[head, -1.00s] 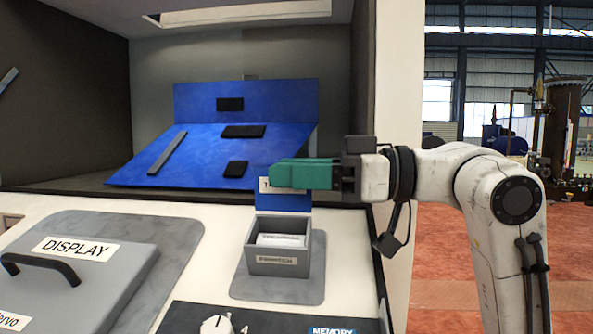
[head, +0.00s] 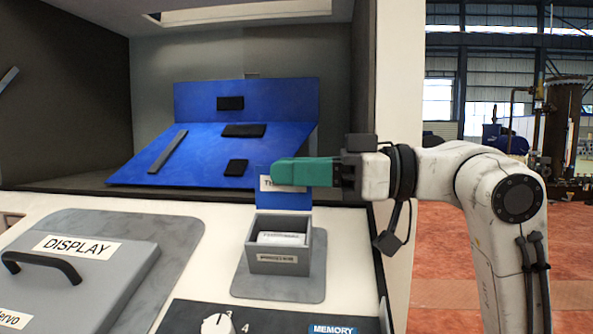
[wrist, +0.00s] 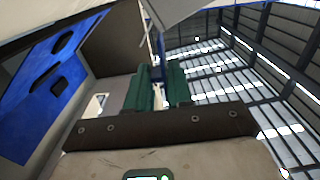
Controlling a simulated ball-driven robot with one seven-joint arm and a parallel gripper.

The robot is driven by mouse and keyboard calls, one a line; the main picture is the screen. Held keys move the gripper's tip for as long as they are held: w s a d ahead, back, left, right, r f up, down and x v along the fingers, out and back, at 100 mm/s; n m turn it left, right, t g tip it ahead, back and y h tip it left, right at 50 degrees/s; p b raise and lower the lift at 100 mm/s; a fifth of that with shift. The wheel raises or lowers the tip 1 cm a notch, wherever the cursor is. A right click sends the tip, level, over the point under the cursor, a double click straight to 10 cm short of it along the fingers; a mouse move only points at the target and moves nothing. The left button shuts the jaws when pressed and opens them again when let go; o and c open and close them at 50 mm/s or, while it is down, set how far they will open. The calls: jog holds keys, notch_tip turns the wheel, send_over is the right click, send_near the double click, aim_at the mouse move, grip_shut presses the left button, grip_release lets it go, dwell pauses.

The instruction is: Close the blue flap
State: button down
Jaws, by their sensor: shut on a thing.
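The blue flap (head: 284,200) stands raised, roughly upright, at the back of a small grey box (head: 279,261) in the head view. It bears a white label, partly hidden by my fingers. My gripper (head: 285,172) reaches in from the right, its green fingers level at the flap's upper part. In the wrist view my gripper (wrist: 158,90) has its two green fingers on either side of a thin blue strip, the flap (wrist: 158,47), so it is shut on the flap. The box below is open at the top, with a white labelled piece inside.
A grey panel marked DISPLAY (head: 80,265) with a black handle lies left of the box. A knob (head: 217,325) is in front. A larger blue tilted board (head: 200,150) with black blocks stands behind. A pale wall post (head: 398,60) rises near my arm.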

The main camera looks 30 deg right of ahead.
aim_at(290, 244)
jog(key=shift+f, duration=0.1)
jog(key=n+b, duration=0.1)
jog(key=s+n+b, duration=0.1)
jog(key=n, duration=0.1)
jog(key=a+n+b, duration=0.1)
jog(key=b, duration=0.1)
jog(key=shift+s+f+n, duration=0.2)
jog(key=shift+s+n, duration=0.1)
jog(key=shift+s, duration=0.05)
jog(key=n+b, duration=0.2)
jog(key=s+a+n+b, duration=0.1)
jog(key=shift+s+f+n, duration=0.1)
jog(key=shift+f+n, duration=0.15)
jog(key=shift+n, duration=0.05)
jog(key=n+b, duration=0.1)
jog(key=f+n+b, duration=0.1)
jog(key=n, duration=0.1)
jog(key=s+n+b, duration=0.1)
jog(key=shift+a+f, duration=0.15)
jog(key=shift+a, duration=0.25)
jog(key=shift+s+a+f+n+b, duration=0.1)
jog(key=shift+s+f+n+b, duration=0.15)
jog(key=shift+n+b, duration=0.6)
jog(key=shift+s+a+f+n+b, duration=0.1)
jog(key=shift+f+n+b, duration=0.3)
jog(key=shift+n, duration=0.75)
jog(key=shift+r, duration=0.1)
jog(key=c, duration=1.1)
grip_release()
